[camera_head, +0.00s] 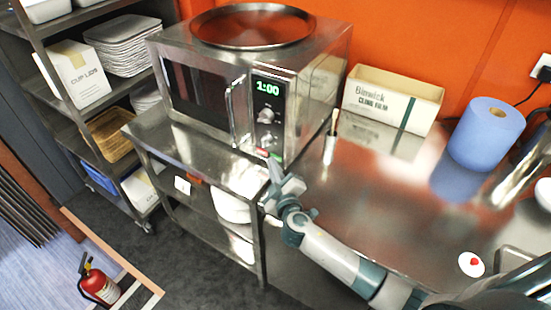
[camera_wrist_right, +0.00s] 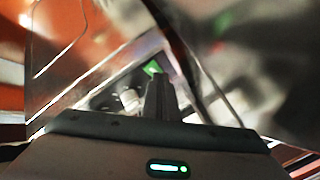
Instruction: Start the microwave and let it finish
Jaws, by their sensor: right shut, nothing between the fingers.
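The steel microwave (camera_head: 312,95) stands on a steel shelf unit, its door (camera_head: 196,92) shut. Its green display (camera_head: 268,88) reads 1:00, with a round knob (camera_head: 266,116) below. Small green and red spots show at the bottom of the control panel, close to my right gripper's tips. My right gripper (camera_head: 273,163) is shut and empty, just in front of the lower panel. I cannot tell if it touches. In the right wrist view the closed fingers (camera_wrist_right: 160,98) point at the panel, beside the knob (camera_wrist_right: 131,100) and a green patch. My left gripper is out of view.
A round tray (camera_head: 252,28) lies on top of the microwave. On the steel counter (camera_head: 390,190) to the right stand a cling film box (camera_head: 388,103), a blue roll (camera_head: 485,135) and a small holder (camera_head: 330,148). A storage rack is at left.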

